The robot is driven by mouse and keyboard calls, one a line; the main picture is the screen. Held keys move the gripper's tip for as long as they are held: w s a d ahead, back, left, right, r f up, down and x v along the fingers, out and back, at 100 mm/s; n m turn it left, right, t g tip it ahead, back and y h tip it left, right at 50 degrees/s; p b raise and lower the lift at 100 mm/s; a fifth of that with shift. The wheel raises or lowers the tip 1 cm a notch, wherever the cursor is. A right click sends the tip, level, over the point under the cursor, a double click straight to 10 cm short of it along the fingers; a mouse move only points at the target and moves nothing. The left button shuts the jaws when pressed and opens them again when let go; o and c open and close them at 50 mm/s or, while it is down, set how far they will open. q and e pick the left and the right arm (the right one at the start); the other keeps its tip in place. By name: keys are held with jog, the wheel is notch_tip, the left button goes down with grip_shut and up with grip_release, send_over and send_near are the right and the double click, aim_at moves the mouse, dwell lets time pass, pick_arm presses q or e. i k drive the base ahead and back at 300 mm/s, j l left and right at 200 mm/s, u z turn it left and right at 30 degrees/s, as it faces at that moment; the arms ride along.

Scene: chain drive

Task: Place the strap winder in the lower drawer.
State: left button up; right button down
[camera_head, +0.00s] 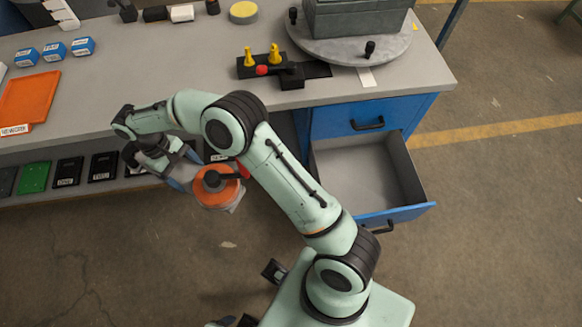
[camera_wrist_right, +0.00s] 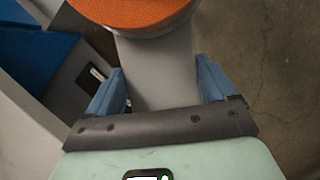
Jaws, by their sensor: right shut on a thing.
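The strap winder (camera_head: 216,196), with an orange round top, a black handle and a grey body, is in the air in front of the bench. My right gripper (camera_head: 190,183) is shut on it, left of the open drawer. In the right wrist view, the winder's ribbed orange reel (camera_wrist_right: 135,14) is at the top edge, and its grey body lies between the blue fingers (camera_wrist_right: 162,86). The lower drawer (camera_head: 427,210) is pulled out below a shut blue drawer (camera_head: 340,118). Its visible inside is empty; my arm hides its left side.
The workbench (camera_head: 180,60) bears a turntable (camera_head: 345,47) with a grey box, a black fixture with yellow pegs (camera_head: 274,55), and blue blocks (camera_head: 55,50). A shelf below holds dark cases (camera_head: 103,167). The floor (camera_head: 500,230) right of the drawer is clear.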

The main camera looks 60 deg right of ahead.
aim_at(361, 206)
jog(key=k, duration=0.25)
jog(key=k+l, duration=0.15)
jog(key=l, duration=0.15)
jog(key=k+l, duration=0.1)
jog(key=l, duration=0.2)
jog(key=k+l+z, duration=0.1)
jog(key=z, duration=0.55)
jog(key=l+z, duration=0.1)
jog(key=z, duration=0.8)
